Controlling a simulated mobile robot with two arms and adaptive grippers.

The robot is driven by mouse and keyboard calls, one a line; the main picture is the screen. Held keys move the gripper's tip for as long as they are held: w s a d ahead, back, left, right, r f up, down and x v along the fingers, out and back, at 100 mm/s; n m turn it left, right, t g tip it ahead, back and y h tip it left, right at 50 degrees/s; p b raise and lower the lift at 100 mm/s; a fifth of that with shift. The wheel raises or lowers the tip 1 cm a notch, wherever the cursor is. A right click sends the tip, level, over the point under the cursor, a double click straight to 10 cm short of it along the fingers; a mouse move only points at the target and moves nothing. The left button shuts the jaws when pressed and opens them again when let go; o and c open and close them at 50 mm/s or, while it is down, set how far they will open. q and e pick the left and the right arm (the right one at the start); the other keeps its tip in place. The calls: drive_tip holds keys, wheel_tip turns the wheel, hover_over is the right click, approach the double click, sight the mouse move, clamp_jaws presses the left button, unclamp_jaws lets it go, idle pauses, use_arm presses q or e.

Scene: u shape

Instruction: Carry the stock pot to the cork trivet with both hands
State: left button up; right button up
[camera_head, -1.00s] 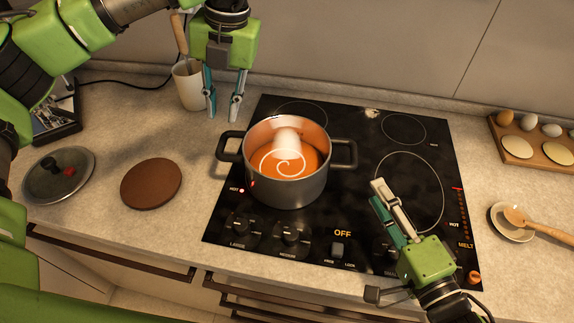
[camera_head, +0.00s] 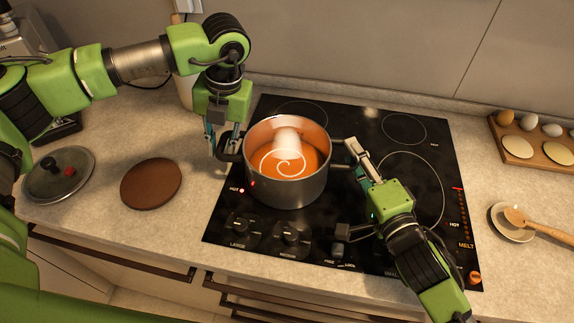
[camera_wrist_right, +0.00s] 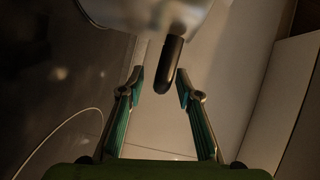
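The stock pot (camera_head: 288,187) is dark grey with orange soup and a cream swirl. It stands upright on the left part of the cooktop. My left gripper (camera_head: 222,146) is open at the pot's left handle, fingers pointing down and apart; exact contact is hard to tell. My right gripper (camera_head: 356,160) is open at the right handle. The round brown cork trivet (camera_head: 151,184) lies bare on the counter left of the cooktop.
The black cooktop (camera_head: 315,228) has knobs along its front. A glass lid (camera_head: 58,176) lies left of the trivet. At the right are a spoon rest (camera_head: 512,222) with a wooden spoon and a board (camera_head: 540,147) with eggs. Counter between trivet and cooktop is clear.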

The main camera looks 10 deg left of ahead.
use_arm(q)
drive_tip(key=shift+c, duration=0.5)
use_arm(e)
drive_tip(key=shift+c, duration=0.4)
use_arm(q)
clamp_jaws()
use_arm(e)
drive_tip(key=c, duration=0.6)
clamp_jaws()
